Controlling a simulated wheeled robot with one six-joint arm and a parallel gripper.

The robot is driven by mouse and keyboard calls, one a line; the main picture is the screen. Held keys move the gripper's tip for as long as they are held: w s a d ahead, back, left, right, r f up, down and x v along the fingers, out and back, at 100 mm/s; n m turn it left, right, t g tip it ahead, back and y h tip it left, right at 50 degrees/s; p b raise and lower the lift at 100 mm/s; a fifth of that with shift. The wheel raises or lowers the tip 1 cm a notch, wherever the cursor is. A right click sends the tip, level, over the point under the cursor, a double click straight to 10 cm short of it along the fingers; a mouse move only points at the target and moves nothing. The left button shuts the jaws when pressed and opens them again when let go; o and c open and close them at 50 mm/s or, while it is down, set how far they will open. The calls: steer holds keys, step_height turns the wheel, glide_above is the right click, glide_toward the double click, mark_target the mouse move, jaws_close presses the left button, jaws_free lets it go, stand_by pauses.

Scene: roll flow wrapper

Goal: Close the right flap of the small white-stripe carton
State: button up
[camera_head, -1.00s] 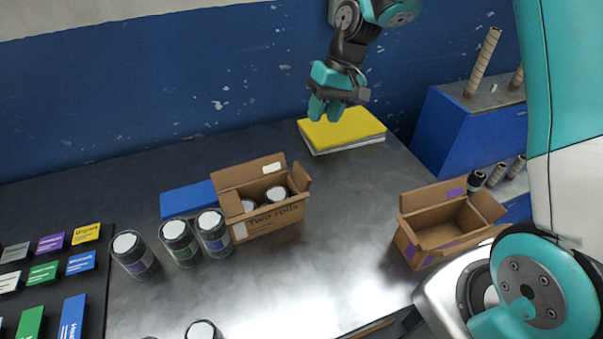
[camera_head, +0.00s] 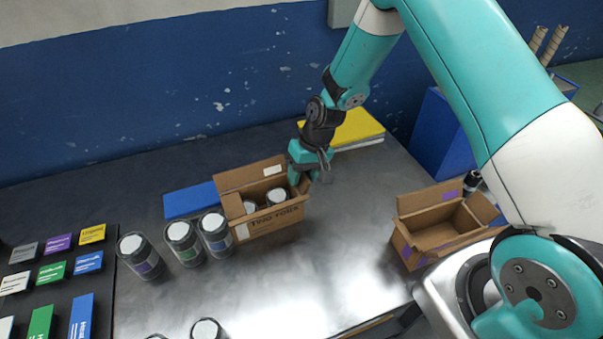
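The small carton with a white stripe (camera_head: 268,228) stands on the table, marked "Two rolls" on its front. Its back flap stands up and its left flap is open outward. White-topped rolls (camera_head: 276,195) show inside. My gripper (camera_head: 305,178) is at the carton's right end, pointing down beside or against the right flap, which it partly hides. I cannot tell whether it touches the flap. The fingers are small and partly hidden, so their opening is unclear.
An open carton with purple marks (camera_head: 424,238) stands at right. Several dark rolls (camera_head: 182,243) stand left of the small carton. A blue block (camera_head: 188,201) lies behind them. A yellow-topped stack (camera_head: 358,128) lies behind my gripper. The table's middle is clear.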

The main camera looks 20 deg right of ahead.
jaws_close()
steer(key=shift+a, duration=0.1)
steer(key=h, duration=0.1)
steer(key=a+h, duration=0.1)
steer(key=h, duration=0.1)
steer(key=shift+a+r, duration=0.1)
steer(key=shift+r, duration=0.1)
steer(key=h, duration=0.1)
steer(key=a+h, duration=0.1)
steer(key=h, duration=0.1)
steer(key=shift+s+b, duration=0.1)
steer(key=shift+b, duration=0.3)
steer(key=shift+a+f+t+h+b, duration=0.15)
steer(key=shift+a+h+b, duration=0.2)
steer(key=shift+h, duration=0.95)
steer(key=shift+a+f+t+h+b, duration=0.2)
steer(key=shift+a+h+b, duration=0.1)
steer(key=shift+h, duration=1)
steer(key=shift+a+f+t+h+b, duration=0.15)
steer(key=shift+a+h+b, duration=0.15)
steer(key=shift+h, duration=1)
steer(key=shift+s, duration=0.1)
